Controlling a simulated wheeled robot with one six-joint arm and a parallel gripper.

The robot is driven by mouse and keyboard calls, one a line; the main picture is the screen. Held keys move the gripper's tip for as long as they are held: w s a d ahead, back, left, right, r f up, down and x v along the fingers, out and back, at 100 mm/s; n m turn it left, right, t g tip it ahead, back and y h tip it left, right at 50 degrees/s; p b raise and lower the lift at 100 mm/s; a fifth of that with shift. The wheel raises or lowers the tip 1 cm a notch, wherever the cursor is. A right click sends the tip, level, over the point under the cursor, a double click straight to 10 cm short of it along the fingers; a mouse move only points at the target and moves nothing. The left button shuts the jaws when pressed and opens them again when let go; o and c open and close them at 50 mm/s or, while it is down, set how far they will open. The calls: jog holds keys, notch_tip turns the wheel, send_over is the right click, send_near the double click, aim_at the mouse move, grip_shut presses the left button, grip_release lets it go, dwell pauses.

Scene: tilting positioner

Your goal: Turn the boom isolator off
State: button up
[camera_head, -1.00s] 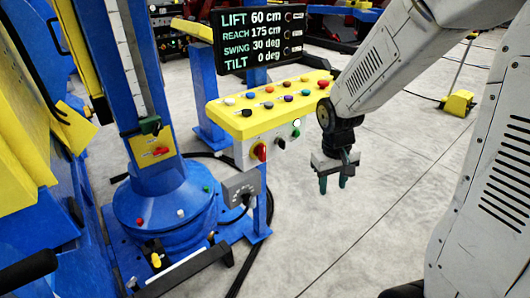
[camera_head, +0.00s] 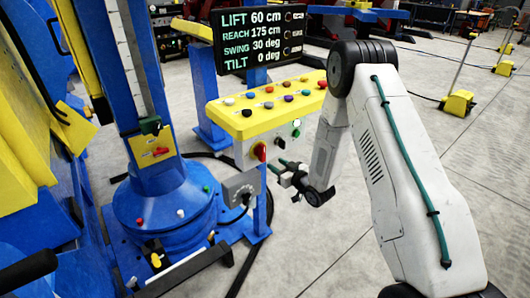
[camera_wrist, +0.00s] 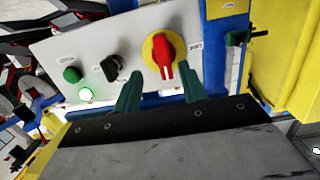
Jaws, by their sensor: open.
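A red rotary handle on a round yellow plate (camera_wrist: 163,55) sits on the pale front panel of the control console; in the head view it shows as a red knob (camera_head: 259,152). Its small label is unreadable, so I cannot confirm it is the boom isolator. My gripper (camera_head: 277,165) is in front of this panel, just right of and below the knob. In the wrist view my gripper (camera_wrist: 161,82) is open, its two teal fingers apart and empty, with the red handle above the gap between them. I cannot tell whether they touch the panel.
The panel also has a black selector (camera_wrist: 112,67), a green button (camera_wrist: 72,74) and a lit lamp (camera_wrist: 86,94). A grey box with a lever (camera_head: 242,188) stands below the console. Another red handle (camera_head: 160,151) is on the blue column. Open floor lies right.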

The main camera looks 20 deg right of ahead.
aim_at(264, 151)
jog(key=shift+t+y, duration=0.3)
jog(key=shift+t, duration=0.2)
jog(key=w+a, duration=0.1)
jog(key=w, duration=0.1)
jog(key=w+a+r, duration=0.1)
jog(key=w, duration=0.2)
jog(key=w+a+r, duration=0.1)
jog(key=w, duration=0.1)
jog(key=shift+w+a+r, duration=0.1)
jog(key=shift+w+a, duration=0.05)
grip_shut()
